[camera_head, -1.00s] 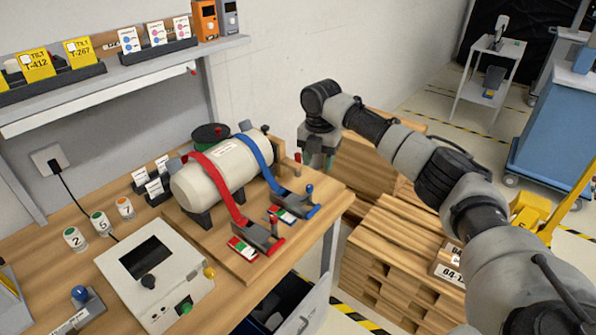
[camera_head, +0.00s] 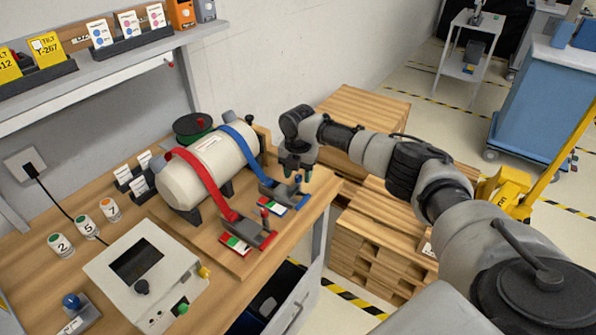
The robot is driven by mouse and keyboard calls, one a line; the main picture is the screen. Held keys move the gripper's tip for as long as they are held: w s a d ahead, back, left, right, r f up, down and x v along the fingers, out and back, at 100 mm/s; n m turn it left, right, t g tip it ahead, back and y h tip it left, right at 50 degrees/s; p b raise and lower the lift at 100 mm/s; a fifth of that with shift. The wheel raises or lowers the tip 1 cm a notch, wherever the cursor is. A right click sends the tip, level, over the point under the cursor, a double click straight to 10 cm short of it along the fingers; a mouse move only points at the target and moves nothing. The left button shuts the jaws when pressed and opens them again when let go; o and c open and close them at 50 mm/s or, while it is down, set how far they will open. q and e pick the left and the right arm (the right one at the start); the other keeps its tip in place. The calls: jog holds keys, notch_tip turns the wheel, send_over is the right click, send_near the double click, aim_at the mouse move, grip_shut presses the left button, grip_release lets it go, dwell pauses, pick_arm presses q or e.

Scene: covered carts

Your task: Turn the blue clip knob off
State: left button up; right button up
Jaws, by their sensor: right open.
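The blue clip (camera_head: 287,194) is a grey lever clamp with blue edges at the lower end of the blue strap (camera_head: 244,152). Its small blue knob (camera_head: 298,178) stands upright at the right end. A label with coloured fields lies beside it. My right gripper (camera_head: 296,175) points down with its fingers apart, at or just above the blue knob. I cannot tell whether the fingers touch the knob, and nothing is held. The blue strap wraps a cream tank (camera_head: 192,180) on a wooden board. My left gripper is not in view.
The red clip (camera_head: 252,235) with its red strap (camera_head: 204,181) sits just nearer on the board. A control box (camera_head: 141,279) stands at the front. Wooden pallets (camera_head: 385,245) lie right of the table, under my right arm. A shelf (camera_head: 110,75) runs along the wall.

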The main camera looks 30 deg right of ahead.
jog(key=shift+s+f, duration=0.1)
jog(key=shift+f, duration=0.05)
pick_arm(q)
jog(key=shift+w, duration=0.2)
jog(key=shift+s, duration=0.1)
pick_arm(e)
grip_shut()
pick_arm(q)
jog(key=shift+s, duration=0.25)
